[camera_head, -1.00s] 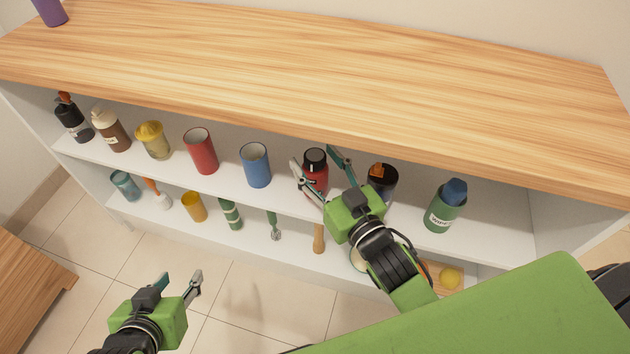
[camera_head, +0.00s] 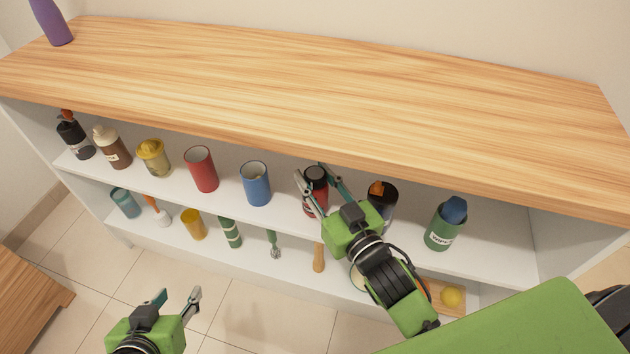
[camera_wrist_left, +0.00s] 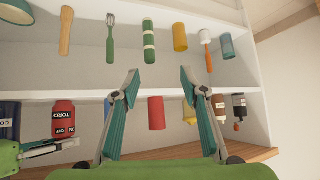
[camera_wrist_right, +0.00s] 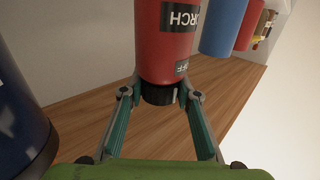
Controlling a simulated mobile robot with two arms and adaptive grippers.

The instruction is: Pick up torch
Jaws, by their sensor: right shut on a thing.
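The torch (camera_head: 317,187) is a red cylinder with a black end, standing on the upper shelf of the white unit. Its label shows in the right wrist view (camera_wrist_right: 170,40), where it fills the top middle. It also shows in the left wrist view (camera_wrist_left: 64,118). My right gripper (camera_head: 311,171) has its fingers on both sides of the torch's black end and is shut on it. My left gripper (camera_head: 178,294) is open and empty above the floor, well away from the torch.
A blue cup (camera_head: 256,185) stands left of the torch and a dark bottle with an orange top (camera_head: 382,200) stands close on its right. The wooden top (camera_head: 300,75) overhangs the shelf. The lower shelf holds a whisk (camera_head: 273,243) and other items.

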